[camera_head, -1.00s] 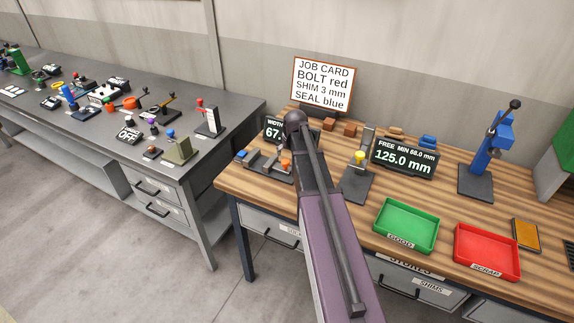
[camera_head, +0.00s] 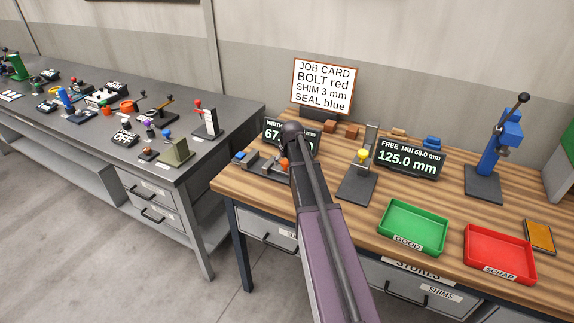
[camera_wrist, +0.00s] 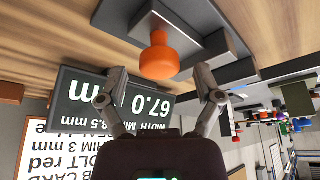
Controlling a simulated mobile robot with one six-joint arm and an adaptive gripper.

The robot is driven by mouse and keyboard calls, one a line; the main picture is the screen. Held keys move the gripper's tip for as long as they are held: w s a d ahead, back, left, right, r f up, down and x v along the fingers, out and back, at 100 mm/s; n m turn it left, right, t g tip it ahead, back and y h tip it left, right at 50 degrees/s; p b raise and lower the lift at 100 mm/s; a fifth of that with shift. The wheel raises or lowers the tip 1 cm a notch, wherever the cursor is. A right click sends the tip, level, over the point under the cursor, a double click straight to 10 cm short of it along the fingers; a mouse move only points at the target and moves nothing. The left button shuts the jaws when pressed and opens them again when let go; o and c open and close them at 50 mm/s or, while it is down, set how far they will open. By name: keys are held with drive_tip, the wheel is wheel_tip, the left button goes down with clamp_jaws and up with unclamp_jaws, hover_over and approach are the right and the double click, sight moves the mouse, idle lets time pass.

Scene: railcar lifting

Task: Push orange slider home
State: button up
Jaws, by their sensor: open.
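The orange slider (camera_wrist: 158,55) shows in the wrist view as a round orange knob on a dark grey block. In the head view the orange knob (camera_head: 284,163) is partly hidden beside my arm, on the width gauge at the left of the wooden bench. My gripper (camera_wrist: 159,74) is open, with one finger on each side of the knob in the picture. Whether the fingers touch it or are level with it cannot be told. The gauge display (camera_wrist: 112,100) reads 67.0 mm and appears upside down behind the left finger. My arm hides the gripper in the head view.
A yellow-knobbed gauge (camera_head: 357,182) and its 125.0 mm display (camera_head: 408,158) stand right of my arm. A green tray (camera_head: 388,226) and a red tray (camera_head: 468,262) lie near the front edge. A job card (camera_head: 323,83) stands at the back. A grey bench (camera_head: 80,130) is at left.

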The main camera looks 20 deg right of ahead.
sight(279, 168)
drive_tip(key=shift+w+f, duration=0.1)
drive_tip(key=shift+f, duration=0.1)
clamp_jaws()
drive_tip(key=shift+w+a, duration=0.85)
drive_tip(key=shift+w, duration=0.25)
unclamp_jaws()
drive_tip(key=shift+w+a, duration=0.1)
